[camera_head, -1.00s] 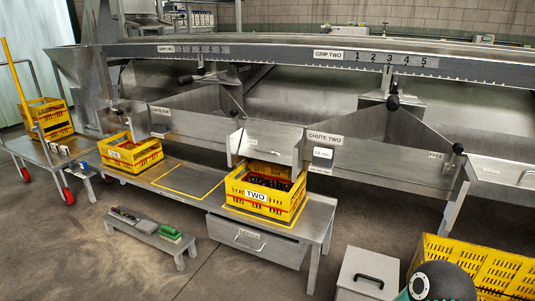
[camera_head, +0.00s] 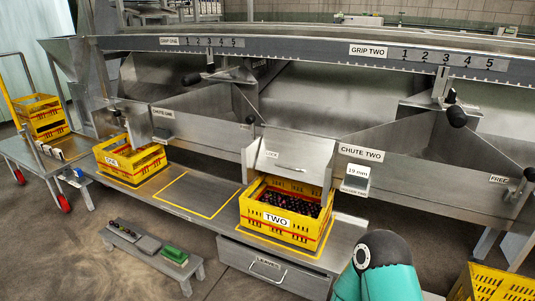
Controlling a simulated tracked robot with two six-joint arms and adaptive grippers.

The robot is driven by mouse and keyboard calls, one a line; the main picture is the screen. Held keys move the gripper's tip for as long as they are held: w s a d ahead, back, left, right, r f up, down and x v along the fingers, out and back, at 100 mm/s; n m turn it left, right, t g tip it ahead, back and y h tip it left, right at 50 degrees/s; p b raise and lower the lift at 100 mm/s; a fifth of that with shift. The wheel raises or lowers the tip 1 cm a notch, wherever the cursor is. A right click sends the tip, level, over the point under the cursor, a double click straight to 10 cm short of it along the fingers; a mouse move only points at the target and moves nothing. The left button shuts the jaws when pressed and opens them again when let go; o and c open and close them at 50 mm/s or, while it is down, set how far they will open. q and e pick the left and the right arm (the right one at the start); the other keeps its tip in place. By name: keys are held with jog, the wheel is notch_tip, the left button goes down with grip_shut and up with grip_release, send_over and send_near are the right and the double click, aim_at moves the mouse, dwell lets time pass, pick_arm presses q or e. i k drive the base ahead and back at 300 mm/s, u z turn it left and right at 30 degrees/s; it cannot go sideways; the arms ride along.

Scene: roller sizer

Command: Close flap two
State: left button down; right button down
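Chute two (camera_head: 395,170) is a grey metal trough with a "CHUTE TWO" label in the middle right of the head view. At its left end a metal flap (camera_head: 290,182) juts out over the back of the yellow crate marked TWO (camera_head: 278,232). A small label sits on the flap's upper part. A lever with a black knob (camera_head: 250,119) stands just left of the flap's top. The crate holds many small dark round items. Neither of my grippers is in view; only a teal and black part of my arm shows at the bottom right, apart from the flap.
A yellow crate marked ONE (camera_head: 130,160) stands on the low bench (camera_head: 215,221), with an empty yellow-outlined space beside it. A drawer (camera_head: 268,268) is under the crate marked TWO. A low stool (camera_head: 150,250) with small items is on the floor. Another yellow crate (camera_head: 500,285) is at the lower right.

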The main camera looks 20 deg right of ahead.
aim_at(303, 158)
jog(key=z, duration=0.25)
jog(key=i, duration=1.05)
jog(key=z, duration=0.7)
